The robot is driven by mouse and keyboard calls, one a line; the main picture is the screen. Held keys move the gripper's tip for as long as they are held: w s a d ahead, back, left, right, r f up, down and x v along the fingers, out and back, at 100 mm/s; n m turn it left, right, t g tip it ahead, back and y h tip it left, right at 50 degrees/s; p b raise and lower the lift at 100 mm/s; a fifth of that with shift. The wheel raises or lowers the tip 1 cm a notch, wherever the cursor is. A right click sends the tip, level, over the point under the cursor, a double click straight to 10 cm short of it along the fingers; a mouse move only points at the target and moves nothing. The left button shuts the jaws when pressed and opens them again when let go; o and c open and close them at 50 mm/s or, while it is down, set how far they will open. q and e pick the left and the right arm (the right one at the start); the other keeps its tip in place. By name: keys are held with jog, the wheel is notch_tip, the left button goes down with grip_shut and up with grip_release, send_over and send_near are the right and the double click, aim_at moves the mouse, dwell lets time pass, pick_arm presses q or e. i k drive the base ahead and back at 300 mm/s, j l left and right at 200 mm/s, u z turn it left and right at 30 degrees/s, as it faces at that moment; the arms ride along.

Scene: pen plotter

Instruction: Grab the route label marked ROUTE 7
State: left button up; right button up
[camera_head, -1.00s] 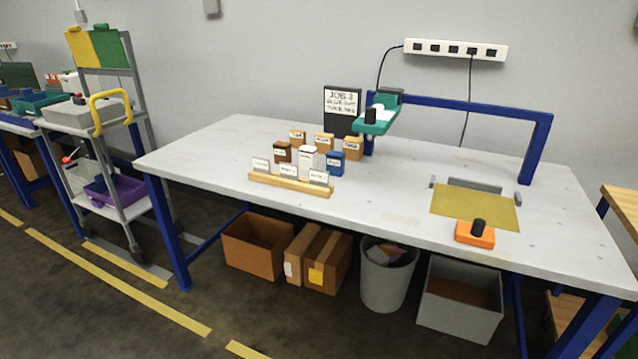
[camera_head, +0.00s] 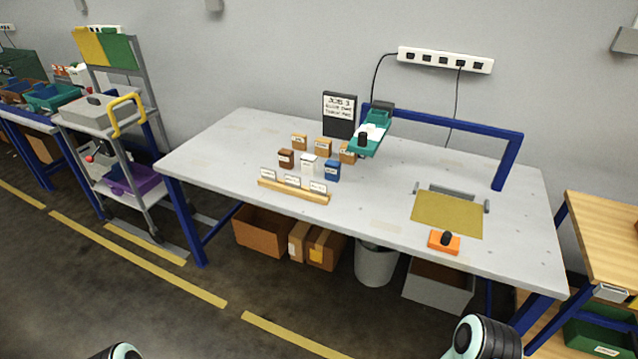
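Three small white route labels stand in a wooden rack (camera_head: 285,194) near the front left of the white table (camera_head: 230,150). They are the left label (camera_head: 268,173), the middle label (camera_head: 292,181) and the right label (camera_head: 318,187). Their print is too small to read, so I cannot tell which is ROUTE 7. Parts of my two arms show at the bottom edge, one at lower left and one at lower right, well short of the table. Neither gripper's fingers are in view.
Behind the rack stand several small boxes, including a white one (camera_head: 308,164) and a blue one (camera_head: 332,171). A black job sign (camera_head: 339,114), a teal plotter carriage (camera_head: 371,133), a yellow mat (camera_head: 447,214) and an orange block (camera_head: 444,242) are also on the table. Floor in front is clear.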

aim_at(318, 189)
jog(key=i+j+z, duration=0.45)
jog(key=i+j, duration=0.3)
jog(key=i, duration=0.1)
